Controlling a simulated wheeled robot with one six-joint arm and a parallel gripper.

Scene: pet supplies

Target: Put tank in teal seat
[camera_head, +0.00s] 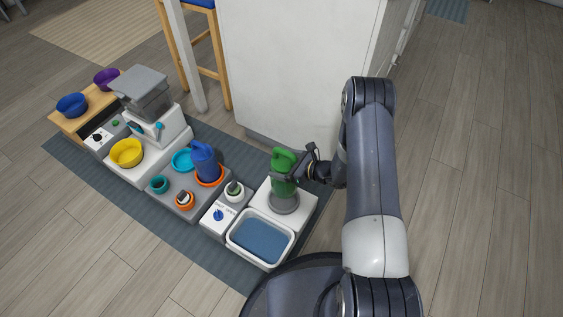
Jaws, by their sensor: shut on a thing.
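My gripper (308,166) is shut on a green tank (283,176) with a handle-like top. The tank is upright over a round grey base (284,203) on a white block at the right; I cannot tell whether it touches the base. A blue tank (205,162) stands in an orange ring seat (211,177) on a grey block to the left. A teal ring seat (182,160) lies just left of the blue tank and looks empty. A smaller teal ring (158,184) is in front of it, on the same grey block.
A white tub of blue water (261,237) and a white box with a blue knob (218,215) stand in front. A small orange ring (185,200), yellow bowl (127,152) and grey-lidded dispenser (144,95) are left. A white wall (300,60) rises behind.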

